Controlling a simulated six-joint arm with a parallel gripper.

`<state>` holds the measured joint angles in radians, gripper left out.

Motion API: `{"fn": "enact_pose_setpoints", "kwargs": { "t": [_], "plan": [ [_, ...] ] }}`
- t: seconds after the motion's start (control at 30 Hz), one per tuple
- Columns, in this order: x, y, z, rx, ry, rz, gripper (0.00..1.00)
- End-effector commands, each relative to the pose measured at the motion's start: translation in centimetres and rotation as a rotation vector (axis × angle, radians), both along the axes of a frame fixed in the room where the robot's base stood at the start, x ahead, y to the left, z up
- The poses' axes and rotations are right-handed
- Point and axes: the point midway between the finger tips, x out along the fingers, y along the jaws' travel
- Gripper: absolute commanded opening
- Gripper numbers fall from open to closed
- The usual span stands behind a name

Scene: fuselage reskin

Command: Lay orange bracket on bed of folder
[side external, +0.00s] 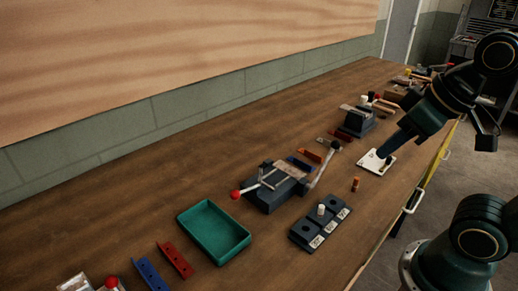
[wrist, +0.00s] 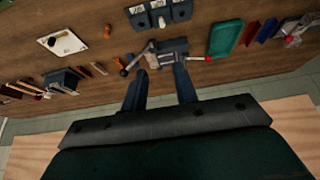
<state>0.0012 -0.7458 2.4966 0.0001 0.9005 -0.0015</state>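The folder (side external: 275,190) is a blue-grey bench tool with a light-topped bed, clamp handles, a red-knobbed lever and a dark-knobbed lever. In the wrist view the folder (wrist: 168,48) lies beyond my fingertips. The orange bracket (side external: 310,155) lies on the bench just behind the folder, beside a blue strip.
A teal tray (side external: 213,232) stands left of the folder, with red (side external: 175,260) and blue (side external: 147,274) brackets beyond. A dark block with a white peg (side external: 321,209) and an orange cylinder (side external: 355,184) are near the front edge. Another bench tool (side external: 356,123) stands further back.

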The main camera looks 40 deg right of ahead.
Motion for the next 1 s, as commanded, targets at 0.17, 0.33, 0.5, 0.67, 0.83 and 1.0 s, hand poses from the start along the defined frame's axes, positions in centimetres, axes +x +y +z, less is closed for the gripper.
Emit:
{"fn": "enact_pose_setpoints", "kwargs": {
  "t": [0.17, 0.33, 0.5, 0.67, 0.83, 1.0],
  "plan": [
    [1.0, -0.3, 0.4, -0.007, 0.018, -0.002, 0.29],
    [3.0, -0.9, 1.2, -0.018, 0.055, -0.006, 0.29],
    [6.0, -2.0, 1.9, -0.031, 0.104, -0.010, 0.29],
    [9.1, -3.4, 2.1, -0.040, 0.152, -0.011, 0.29],
    [12.3, -5.1, 1.8, -0.046, 0.203, -0.012, 0.29],
    [15.5, -7.1, 0.9, -0.049, 0.255, -0.011, 0.29]
  ]
}}
